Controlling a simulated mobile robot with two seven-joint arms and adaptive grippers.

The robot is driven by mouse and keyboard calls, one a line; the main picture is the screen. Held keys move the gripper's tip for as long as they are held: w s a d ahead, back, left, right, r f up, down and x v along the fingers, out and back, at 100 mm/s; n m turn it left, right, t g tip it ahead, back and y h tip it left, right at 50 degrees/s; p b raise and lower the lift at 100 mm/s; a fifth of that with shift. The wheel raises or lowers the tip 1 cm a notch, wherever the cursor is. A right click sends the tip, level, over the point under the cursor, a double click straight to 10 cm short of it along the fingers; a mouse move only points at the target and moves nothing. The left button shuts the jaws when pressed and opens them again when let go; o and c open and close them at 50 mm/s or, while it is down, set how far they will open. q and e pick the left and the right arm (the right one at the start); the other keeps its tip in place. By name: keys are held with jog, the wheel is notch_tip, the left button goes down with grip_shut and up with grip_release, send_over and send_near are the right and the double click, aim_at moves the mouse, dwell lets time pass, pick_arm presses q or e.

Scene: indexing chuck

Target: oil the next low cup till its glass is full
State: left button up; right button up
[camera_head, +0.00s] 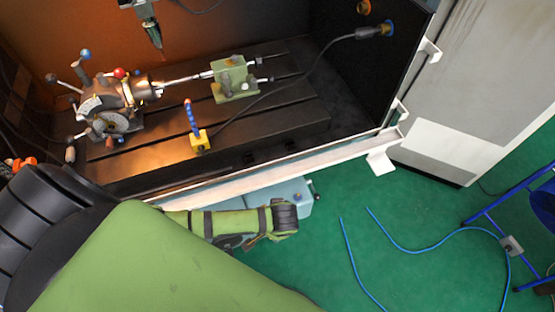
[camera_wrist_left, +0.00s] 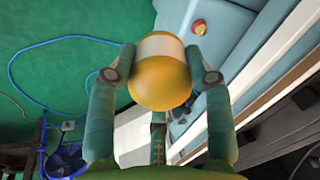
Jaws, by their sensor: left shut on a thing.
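The indexing chuck (camera_head: 115,98) stands on the dark slotted table at the left, with several levers and ball knobs. Its oil cups and their glass are too small to tell apart. My right gripper is not in view.
A green tailstock (camera_head: 235,80) and a yellow block (camera_head: 200,141) with a blue flexible hose stand on the machine table. A tool head (camera_head: 150,28) hangs above. The pale front rail (camera_head: 270,172) edges the machine. A blue hose (camera_head: 430,249) lies on open green floor.

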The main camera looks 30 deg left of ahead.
pick_arm(q)
jog(key=shift+d, duration=0.2)
jog(key=shift+w+f, duration=0.1)
jog(key=shift+s+a, duration=0.1)
jog(key=shift+s, duration=0.2)
jog(key=shift+p, duration=0.35)
jog(key=shift+w+a, duration=0.1)
jog(key=shift+w, duration=0.1)
jog(key=shift+w+a+f+b, duration=0.3)
jog(key=shift+w+a+f, duration=0.15)
jog(key=shift+w+a, duration=0.25)
jog(key=w+a+f+b, duration=0.1)
jog(key=w+a+f, duration=0.1)
jog(key=w+a, duration=0.3)
jog(key=shift+a+f, duration=0.2)
jog(key=shift+a, duration=0.25)
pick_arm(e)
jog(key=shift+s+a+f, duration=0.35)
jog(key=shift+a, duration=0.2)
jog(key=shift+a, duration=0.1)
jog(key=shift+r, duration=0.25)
